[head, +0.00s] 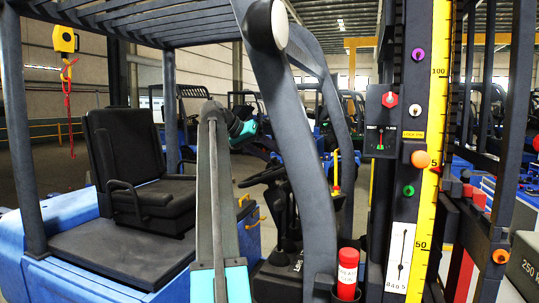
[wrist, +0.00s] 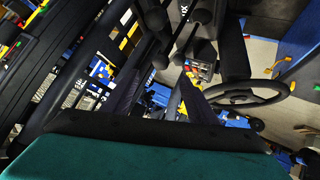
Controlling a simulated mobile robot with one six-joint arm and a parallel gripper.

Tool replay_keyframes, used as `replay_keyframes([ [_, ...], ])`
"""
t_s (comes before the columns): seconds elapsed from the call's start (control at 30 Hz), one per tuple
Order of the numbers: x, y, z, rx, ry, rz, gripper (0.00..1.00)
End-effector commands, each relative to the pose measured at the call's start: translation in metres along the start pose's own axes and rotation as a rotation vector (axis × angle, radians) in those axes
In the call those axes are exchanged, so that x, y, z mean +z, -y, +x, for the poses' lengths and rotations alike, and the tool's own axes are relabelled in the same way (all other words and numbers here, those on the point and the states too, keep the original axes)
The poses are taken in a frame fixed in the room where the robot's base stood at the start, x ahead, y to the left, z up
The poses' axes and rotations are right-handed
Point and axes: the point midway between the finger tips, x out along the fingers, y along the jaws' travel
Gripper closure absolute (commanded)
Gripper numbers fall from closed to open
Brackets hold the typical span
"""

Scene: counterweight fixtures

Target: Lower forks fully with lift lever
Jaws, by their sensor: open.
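My gripper (wrist: 160,88) is open and empty in the wrist view, with its two dark fingers apart above the teal wrist housing. Several black-knobbed levers (wrist: 203,17) stand beyond the fingertips at the top, apart from them; I cannot tell which is the lift lever. In the head view my wrist is by the cab opening of the blue forklift, left of the dark pillar, and the fingers are not clear. The mast (head: 395,60) carries a yellow height scale (head: 440,130) marked 50 and 100. The forks cannot be made out clearly.
The steering wheel (wrist: 248,92) is right of the fingers in the wrist view. The thick pillar (head: 300,130) stands between cab and mast. A black seat (head: 150,185), a red can (head: 347,275) and a yellow hoist (head: 64,40) also show.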

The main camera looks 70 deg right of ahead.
Motion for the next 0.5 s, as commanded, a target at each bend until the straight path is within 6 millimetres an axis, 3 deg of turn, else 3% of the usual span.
replay_keyframes([
  [0.27,0.001,0.001,0.018,0.0,0.0,0.0,0.47],
  [0.5,0.001,0.001,0.047,0.001,0.0,0.001,0.47],
])
